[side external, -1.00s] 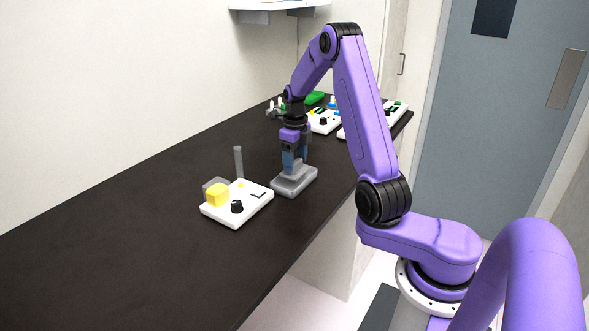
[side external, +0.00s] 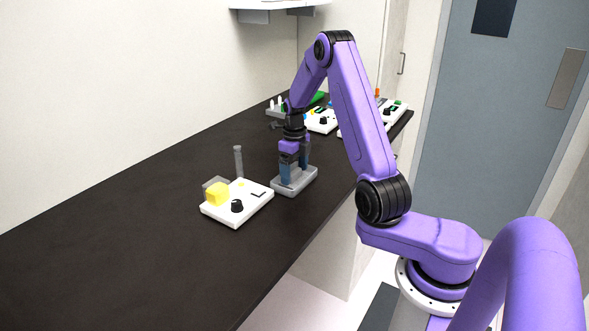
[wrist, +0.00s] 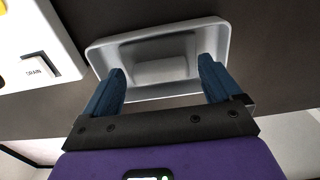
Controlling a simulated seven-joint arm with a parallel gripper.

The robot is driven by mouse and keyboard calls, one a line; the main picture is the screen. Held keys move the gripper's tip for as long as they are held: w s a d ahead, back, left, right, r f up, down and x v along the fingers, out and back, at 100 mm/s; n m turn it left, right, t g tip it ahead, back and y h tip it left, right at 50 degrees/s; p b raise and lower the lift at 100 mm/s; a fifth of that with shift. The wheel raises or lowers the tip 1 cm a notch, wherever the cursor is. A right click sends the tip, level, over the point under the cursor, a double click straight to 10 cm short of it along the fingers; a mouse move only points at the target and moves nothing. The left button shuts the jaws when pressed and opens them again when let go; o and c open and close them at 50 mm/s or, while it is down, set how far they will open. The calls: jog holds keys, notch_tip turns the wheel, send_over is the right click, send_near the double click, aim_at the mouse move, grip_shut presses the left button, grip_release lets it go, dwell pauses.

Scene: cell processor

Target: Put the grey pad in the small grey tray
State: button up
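The small grey tray (side external: 301,187) sits on the dark bench, right of the white device with the yellow block. In the wrist view the tray (wrist: 160,33) lies below and between my fingers. A flat grey rectangular shape, which looks like the grey pad (wrist: 158,72), lies inside the tray. My gripper (side external: 295,174) points down at the tray with its blue fingers spread. In the wrist view my gripper (wrist: 162,66) is open, with one finger on each side of the pad and apart from it. The pad is hidden in the side view.
The white device (side external: 237,206) with a yellow block (side external: 217,194), black knob and grey upright post (side external: 239,162) stands close on the left. More white devices (side external: 321,121) stand behind my gripper. The bench is clear at the front left.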

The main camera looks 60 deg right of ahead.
aim_at(295, 172)
notch_tip(295, 172, up, 12)
jog(key=s+a+r+n, duration=0.1)
jog(key=s+a+n, duration=0.2)
jog(key=a+n, duration=0.85)
jog(key=s+a+r+n, duration=0.1)
jog(key=s+a+n, duration=0.2)
jog(key=a+n, duration=0.9)
jog(key=s+a+f+n, duration=0.1)
jog(key=s+n, duration=1.1)
jog(key=s+a+f+n, duration=0.1)
jog(key=s+n, duration=1)
jog(key=n, duration=0.2)
jog(key=shift+s+a, duration=0.35)
jog(key=shift+a, duration=0.05)
